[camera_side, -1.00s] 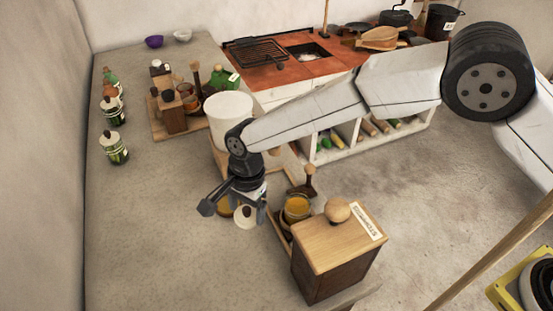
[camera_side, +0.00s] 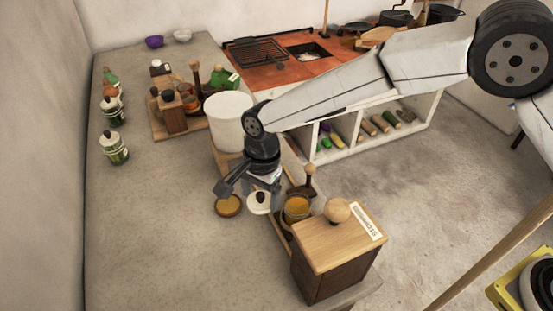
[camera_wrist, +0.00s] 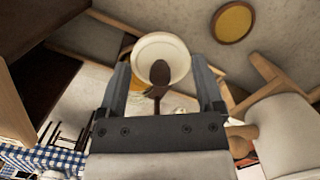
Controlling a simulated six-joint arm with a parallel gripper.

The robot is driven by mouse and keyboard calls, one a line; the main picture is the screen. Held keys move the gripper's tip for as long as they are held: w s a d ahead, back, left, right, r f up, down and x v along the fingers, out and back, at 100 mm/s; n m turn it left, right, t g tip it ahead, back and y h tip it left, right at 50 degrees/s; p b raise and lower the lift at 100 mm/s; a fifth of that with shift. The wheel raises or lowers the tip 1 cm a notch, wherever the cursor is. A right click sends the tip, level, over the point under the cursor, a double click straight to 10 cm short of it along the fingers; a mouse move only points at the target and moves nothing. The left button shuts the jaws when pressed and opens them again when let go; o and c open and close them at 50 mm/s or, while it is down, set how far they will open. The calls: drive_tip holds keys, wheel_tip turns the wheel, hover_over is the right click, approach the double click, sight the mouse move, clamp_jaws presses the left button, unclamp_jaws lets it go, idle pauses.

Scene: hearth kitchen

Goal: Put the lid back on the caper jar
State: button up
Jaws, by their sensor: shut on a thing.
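A cream round lid with a dark knob (camera_side: 261,202) is in my gripper (camera_side: 252,192). In the wrist view the lid (camera_wrist: 172,52) and its brown knob show between my two fingers (camera_wrist: 163,88), and it appears held above the counter. An amber disc with a darker rim (camera_side: 228,205) lies on the counter just left of the lid; it also shows in the wrist view (camera_wrist: 233,20). A jar-like vessel with amber contents (camera_side: 297,209) stands to the right of the lid. I cannot tell which vessel is the caper jar.
A wooden box with a round knob (camera_side: 338,245) stands at front right, close to the amber vessel. A white canister (camera_side: 230,118) stands behind my gripper. The counter's front left (camera_side: 160,240) is clear.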

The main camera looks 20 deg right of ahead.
drive_tip(key=d+r, duration=0.5)
drive_tip(key=d, duration=0.3)
drive_tip(key=shift+s+d, duration=0.25)
drive_tip(key=shift+d, duration=0.1)
wheel_tip(320, 180, down, 6)
idle(0.7)
drive_tip(key=shift+f, duration=0.25)
idle(1.9)
drive_tip(key=o, duration=1.1)
